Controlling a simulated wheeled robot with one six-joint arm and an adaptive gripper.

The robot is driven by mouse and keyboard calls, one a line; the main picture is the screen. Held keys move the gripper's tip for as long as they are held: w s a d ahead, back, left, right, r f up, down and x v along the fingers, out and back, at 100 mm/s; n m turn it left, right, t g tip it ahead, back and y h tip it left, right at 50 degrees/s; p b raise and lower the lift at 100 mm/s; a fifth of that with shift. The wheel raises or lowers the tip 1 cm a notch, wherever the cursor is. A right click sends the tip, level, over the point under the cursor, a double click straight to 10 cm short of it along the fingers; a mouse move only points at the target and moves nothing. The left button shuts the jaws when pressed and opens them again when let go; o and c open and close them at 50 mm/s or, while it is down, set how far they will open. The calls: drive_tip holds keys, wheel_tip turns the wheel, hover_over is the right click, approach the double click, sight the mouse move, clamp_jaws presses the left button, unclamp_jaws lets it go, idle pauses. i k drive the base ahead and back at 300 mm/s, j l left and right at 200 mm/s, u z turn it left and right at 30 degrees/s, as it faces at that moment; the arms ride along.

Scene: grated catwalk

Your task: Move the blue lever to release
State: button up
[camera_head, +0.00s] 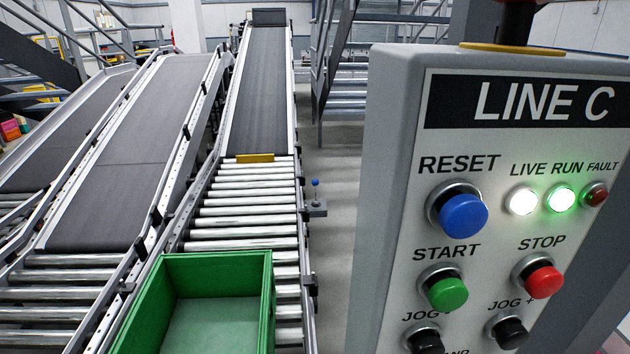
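A small blue-knobbed lever (315,183) stands on a grey bracket (316,207) at the right side of the middle roller conveyor. It looks about upright. It is small in the picture, and I cannot read any marking for a release position. My gripper is not in view.
A LINE C control panel (395,150) fills the right side, with a blue RESET button (463,215), a green START button (448,293) and a red STOP button (544,282). A green crate (268,290) sits on the rollers (240,210). Bare floor (340,190) lies right of the lever.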

sight(315, 182)
drive_tip(key=i+l, duration=0.1)
drive_tip(key=l, duration=1.75)
drive_tip(key=i+l, duration=0.1)
drive_tip(key=l, duration=1.75)
drive_tip(key=i+l, duration=0.15)
drive_tip(key=i, duration=0.2)
drive_tip(key=i+l+u, duration=0.1)
drive_tip(key=i, duration=0.2)
drive_tip(key=i+l, duration=0.1)
drive_tip(key=i, duration=1.35)
drive_tip(key=i+j, duration=0.15)
drive_tip(key=i, duration=0.25)
drive_tip(key=i+j, duration=0.1)
drive_tip(key=i, duration=0.25)
drive_tip(key=i+j+u, duration=0.1)
drive_tip(key=i+u, duration=0.65)
drive_tip(key=u, duration=0.2)
drive_tip(key=i+l+u, duration=0.15)
drive_tip(key=l+u, duration=0.2)
drive_tip(key=i+l+u, duration=0.15)
drive_tip(key=l+u, duration=0.2)
